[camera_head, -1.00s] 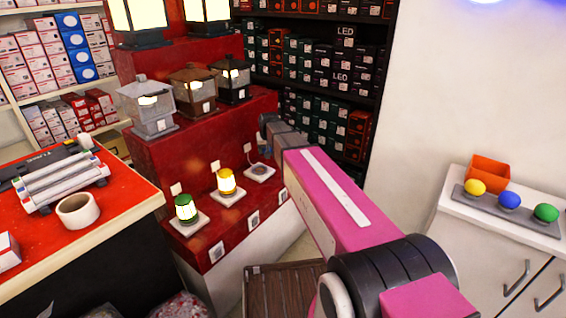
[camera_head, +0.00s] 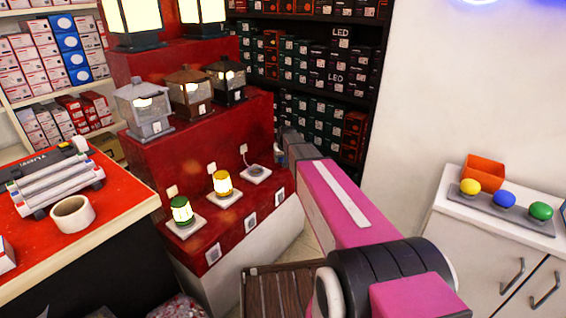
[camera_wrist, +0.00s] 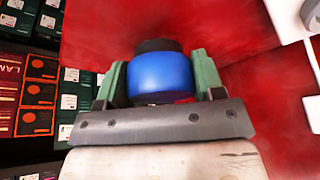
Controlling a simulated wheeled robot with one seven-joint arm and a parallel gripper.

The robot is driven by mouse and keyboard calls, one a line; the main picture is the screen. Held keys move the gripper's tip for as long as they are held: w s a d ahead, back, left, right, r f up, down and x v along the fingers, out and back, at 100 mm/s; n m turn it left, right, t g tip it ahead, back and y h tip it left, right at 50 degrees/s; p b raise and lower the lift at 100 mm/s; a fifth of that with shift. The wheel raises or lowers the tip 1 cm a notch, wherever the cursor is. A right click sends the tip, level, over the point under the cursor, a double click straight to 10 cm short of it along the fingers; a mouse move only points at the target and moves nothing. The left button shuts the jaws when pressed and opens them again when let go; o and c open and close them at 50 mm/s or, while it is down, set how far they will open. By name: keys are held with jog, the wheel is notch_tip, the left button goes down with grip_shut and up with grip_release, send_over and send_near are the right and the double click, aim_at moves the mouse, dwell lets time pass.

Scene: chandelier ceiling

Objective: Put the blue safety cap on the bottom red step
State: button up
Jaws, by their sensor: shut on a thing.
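My gripper (camera_wrist: 160,88) has its green fingers shut on a blue rounded cap (camera_wrist: 160,72) with a dark top, in the wrist view. In the head view my gripper (camera_head: 293,148) is partly hidden by my pink arm, at the right end of the red steps, and the held cap cannot be made out. The held cap is in front of red surfaces, apparently clear of the step.
A white cabinet (camera_head: 480,245) at right holds an orange box (camera_head: 484,172) and yellow, blue and green domes on a grey strip. Lanterns (camera_head: 190,92) stand on the higher step. A red table (camera_head: 115,190) is at left, dark shelves (camera_head: 330,80) behind. A wooden crate (camera_head: 285,290) is below.

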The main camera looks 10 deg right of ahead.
jog(key=shift+f, duration=0.95)
jog(key=shift+f, duration=0.15)
jog(key=o, duration=1)
jog(key=v, duration=1.2)
jog(key=s+f+g, duration=0.1)
jog(key=s+f, duration=0.2)
jog(key=s, duration=0.6)
jog(key=s+d+f+g, duration=0.1)
jog(key=s+f, duration=0.3)
jog(key=s, duration=0.6)
jog(key=s+f+m+g, duration=0.1)
jog(key=s+f+g, duration=0.1)
jog(key=s, duration=0.8)
jog(key=shift+s+d+f+g, duration=0.1)
jog(key=shift+s+f+g, duration=0.05)
jog(key=shift+f, duration=0.3)
jog(key=shift+s+d+f+g, duration=0.1)
jog(key=shift+d+f+g, duration=0.05)
jog(key=shift+f, duration=0.3)
